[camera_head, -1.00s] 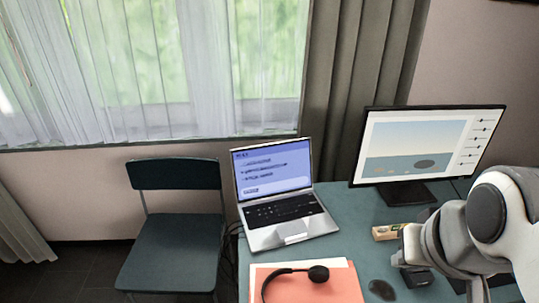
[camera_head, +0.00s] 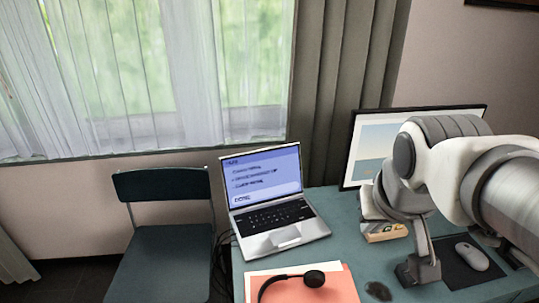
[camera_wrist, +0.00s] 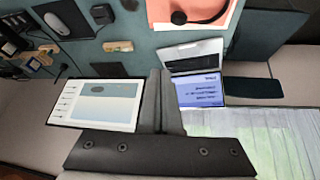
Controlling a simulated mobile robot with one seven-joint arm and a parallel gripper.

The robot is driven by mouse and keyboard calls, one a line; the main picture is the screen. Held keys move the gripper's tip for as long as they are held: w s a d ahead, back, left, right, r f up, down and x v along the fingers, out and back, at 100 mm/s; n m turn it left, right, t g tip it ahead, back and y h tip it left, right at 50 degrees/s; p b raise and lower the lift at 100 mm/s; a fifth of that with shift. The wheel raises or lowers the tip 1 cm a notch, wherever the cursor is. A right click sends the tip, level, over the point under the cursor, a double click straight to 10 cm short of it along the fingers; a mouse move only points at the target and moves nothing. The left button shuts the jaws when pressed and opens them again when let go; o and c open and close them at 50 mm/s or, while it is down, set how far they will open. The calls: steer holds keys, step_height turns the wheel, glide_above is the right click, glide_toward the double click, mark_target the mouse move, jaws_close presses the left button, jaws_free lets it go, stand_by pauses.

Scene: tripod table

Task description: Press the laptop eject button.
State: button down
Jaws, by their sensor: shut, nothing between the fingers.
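The open laptop (camera_head: 284,238) stands on the left part of the desk, its screen (camera_head: 265,175) lit blue-violet with lines of text. A pale bar with short dark text (camera_head: 243,198) lies low on that screen; its label is too small to read surely. The laptop also shows in the wrist view (camera_wrist: 199,90), upside down, just right of my fingers. My gripper (camera_wrist: 164,74) is shut and empty. It points across the gap between the laptop and the monitor, apart from both. In the head view my arm is right of the laptop and its fingertips are hard to make out.
A monitor (camera_head: 364,158) stands behind my arm. A coral folder with a headset (camera_head: 313,279) lies in front of the laptop. A wooden block (camera_head: 385,234) and a mouse (camera_head: 472,256) are on the right. A chair (camera_head: 160,262) stands left of the desk (camera_head: 341,222).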

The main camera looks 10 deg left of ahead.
steer(key=w+a+f+n+b, duration=0.1)
steer(key=w+a, duration=0.1)
steer(key=w, duration=0.3)
steer(key=w+a+f+b, duration=0.1)
steer(key=w+a+f, duration=0.1)
steer(key=w+a, duration=0.15)
steer(key=y+b, duration=0.5)
steer(key=y, duration=0.2)
glide_above(239, 221)
step_height(239, 221, down, 23)
steer(key=shift+s+d+m, duration=0.3)
steer(key=shift+s+d, duration=0.05)
steer(key=shift+s, duration=0.05)
steer(key=shift+f, duration=0.1)
steer(key=shift+f+b, duration=2.75)
steer(key=shift+f, duration=1.65)
steer(key=shift+f+b, duration=0.35)
steer(key=shift+f, duration=0.05)
